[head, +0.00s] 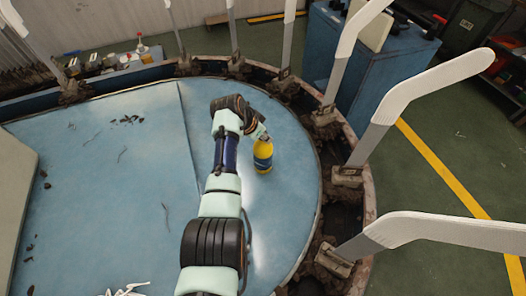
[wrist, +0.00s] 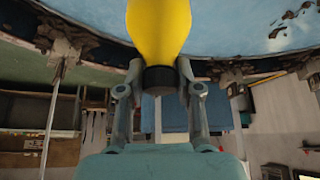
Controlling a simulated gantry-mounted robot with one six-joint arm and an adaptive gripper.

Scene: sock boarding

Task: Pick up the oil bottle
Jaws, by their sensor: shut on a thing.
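The oil bottle (head: 263,157) is yellow with a dark band and is upright over the right part of the round blue table. My gripper (head: 259,134) is at its top end. In the wrist view, the yellow bottle (wrist: 159,30) and its black cap (wrist: 159,80) show between the two fingers of my gripper (wrist: 160,70), which are shut on the bottle near the cap. The bottle's far end is cut off in the wrist view. I cannot tell whether its base touches the table.
The blue table (head: 110,210) is mostly clear, with dark scraps on it. White sock-shaped boards (head: 440,90) stand around its dirty rim. Small bottles (head: 142,48) stand at the back left. A blue cabinet (head: 370,60) stands behind at the right.

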